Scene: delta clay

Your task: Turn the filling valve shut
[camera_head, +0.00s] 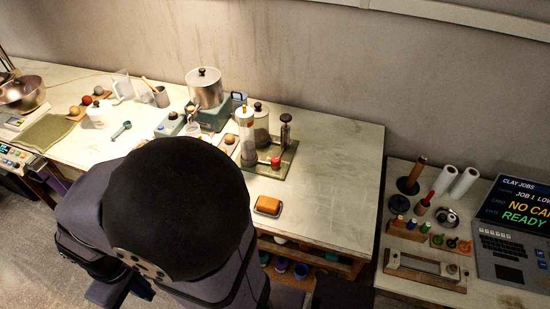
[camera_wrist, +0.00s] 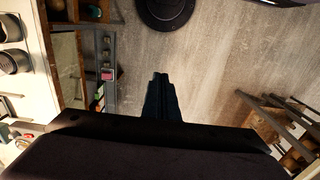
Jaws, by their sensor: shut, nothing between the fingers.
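My gripper does not show in the head view.
An orange block in a tray (camera_head: 267,206) lies near the table's front edge; the table's right part is bare. A laptop (camera_head: 512,230) and small tools stand on the right table. The wrist view shows a black round base (camera_wrist: 167,12) on the floor and a rack (camera_wrist: 275,125) at right.

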